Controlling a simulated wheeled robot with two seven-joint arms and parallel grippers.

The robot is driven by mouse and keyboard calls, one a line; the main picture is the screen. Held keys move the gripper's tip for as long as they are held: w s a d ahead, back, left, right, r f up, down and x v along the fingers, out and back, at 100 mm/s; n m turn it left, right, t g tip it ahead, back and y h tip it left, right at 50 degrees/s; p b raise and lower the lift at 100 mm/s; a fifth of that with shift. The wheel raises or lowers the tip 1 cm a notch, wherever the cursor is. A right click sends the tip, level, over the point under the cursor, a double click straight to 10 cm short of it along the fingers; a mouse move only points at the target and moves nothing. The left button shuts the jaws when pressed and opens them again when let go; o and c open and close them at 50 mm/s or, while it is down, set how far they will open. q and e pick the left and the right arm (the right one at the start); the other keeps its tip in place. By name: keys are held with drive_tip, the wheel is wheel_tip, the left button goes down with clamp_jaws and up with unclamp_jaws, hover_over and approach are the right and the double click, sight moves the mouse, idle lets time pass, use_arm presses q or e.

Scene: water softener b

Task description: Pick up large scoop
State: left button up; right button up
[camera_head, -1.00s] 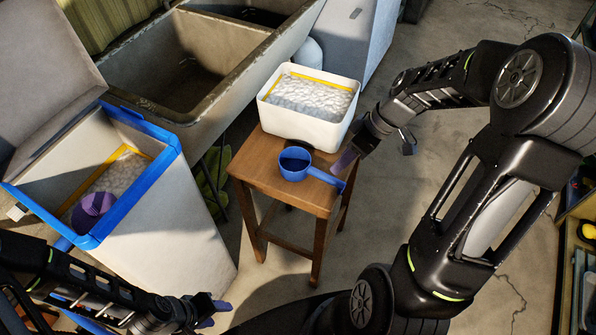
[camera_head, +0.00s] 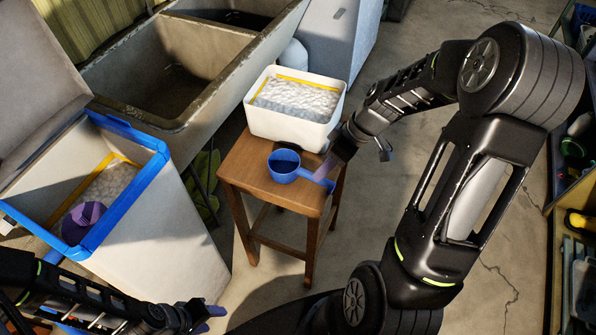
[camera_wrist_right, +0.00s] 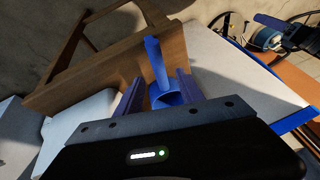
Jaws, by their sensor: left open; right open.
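The large scoop is a blue cup with a straight handle (camera_head: 284,166). It rests on the wooden stool (camera_head: 240,182), with its handle pointing right past the stool's edge. My right gripper (camera_head: 333,168) is at the scoop's handle. My left gripper (camera_head: 208,316) is open and empty at the bottom left, away from the scoop.
A white tub (camera_head: 292,130) of white pellets stands on the stool behind the scoop. A concrete sink (camera_head: 110,95) is behind. Shelves (camera_head: 575,200) line the right edge.

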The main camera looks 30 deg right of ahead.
sight(301, 174)
drive_tip(key=x, duration=0.4)
drive_tip(key=shift+w+a+f+p, duration=0.1)
drive_tip(key=shift+f+p, duration=0.2)
drive_tip(key=shift+p, duration=0.1)
drive_tip(key=shift+c, duration=0.5)
clamp_jaws()
